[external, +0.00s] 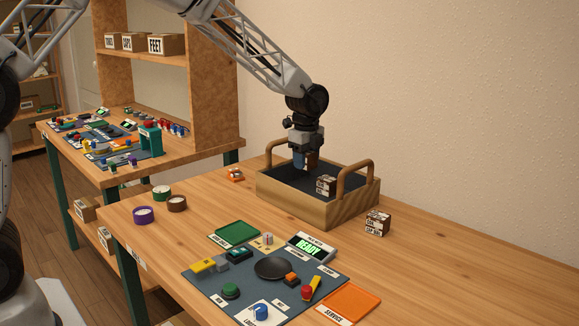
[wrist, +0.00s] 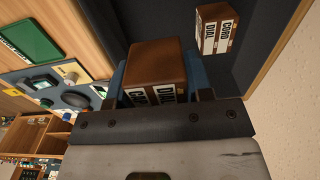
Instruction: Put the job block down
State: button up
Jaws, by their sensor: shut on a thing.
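My gripper (external: 305,163) points down inside the back left part of a wooden tray (external: 318,211) with a dark lining. It is shut on a brown job block with white labels. A third block (external: 378,222) stands on the table, right of the tray.
The tray has two raised handles, left and right (external: 355,176). A blue-grey panel (external: 211,276) with knobs, a black disc and a READY display (external: 311,247) lies in front. Green (external: 234,233) and orange (external: 349,302) trays flank it.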

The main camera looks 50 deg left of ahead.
jog(key=shift+f, duration=3.1)
jog(key=shift+f, duration=0.1)
jog(key=shift+f, duration=1.8)
jog(key=shift+f, duration=0.1)
jog(key=o, duration=0.9)
jog(key=shift+o, duration=0.2)
notch_tip(320, 180, up, 12)
jog(key=shift+r, duration=0.1)
